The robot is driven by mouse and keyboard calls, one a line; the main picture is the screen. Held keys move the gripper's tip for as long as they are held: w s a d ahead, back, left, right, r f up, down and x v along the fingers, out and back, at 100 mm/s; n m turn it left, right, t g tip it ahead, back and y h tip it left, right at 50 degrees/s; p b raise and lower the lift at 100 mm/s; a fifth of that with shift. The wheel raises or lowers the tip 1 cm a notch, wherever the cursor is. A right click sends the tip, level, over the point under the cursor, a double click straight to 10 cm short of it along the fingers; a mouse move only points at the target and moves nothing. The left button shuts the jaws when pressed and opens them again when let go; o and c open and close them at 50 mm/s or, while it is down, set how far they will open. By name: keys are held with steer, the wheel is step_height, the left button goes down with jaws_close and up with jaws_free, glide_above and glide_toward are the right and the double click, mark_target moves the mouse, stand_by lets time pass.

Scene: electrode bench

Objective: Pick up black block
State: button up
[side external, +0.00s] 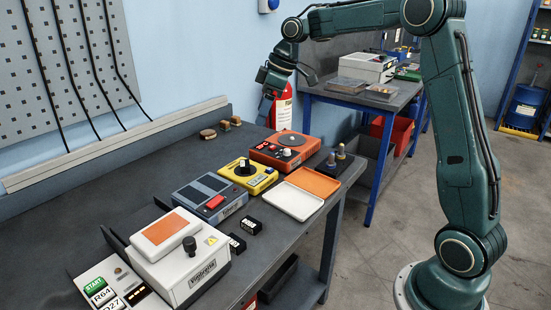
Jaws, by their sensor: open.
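Two small black blocks with white lettering lie on the dark bench in the side external view. One black block (251,225) lies near the bench's front edge, below the white tray. The other black block (236,243) lies just left of it and lower, close to the white device. I cannot tell which one the task means. My gripper (286,95) hangs in the air above the bench's far end, well away from both blocks. Its fingers are apart with nothing visible between them.
A white device (179,254), a grey-blue device (209,194), a yellow device (247,176) and an orange device (285,150) stand in a row. Beside them lie a white tray (293,202) and an orange-lined tray (314,181). The rear left bench top (125,185) is clear.

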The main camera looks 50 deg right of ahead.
steer(key=w+d+f+n, duration=0.1)
steer(key=w+d+f, duration=0.4)
steer(key=d+f, duration=0.1)
steer(key=shift+f+n+y, duration=0.3)
steer(key=shift+n, duration=0.1)
steer(key=shift+w, duration=0.1)
glide_above(245, 163)
steer(key=s+d, duration=0.2)
steer(key=shift+w+f, duration=0.1)
steer(key=shift+f, duration=3.85)
steer(key=shift+f, duration=0.1)
steer(key=shift+x, duration=2.55)
steer(key=shift+a, duration=0.1)
steer(key=c, duration=1.4)
steer(key=shift+o, duration=0.2)
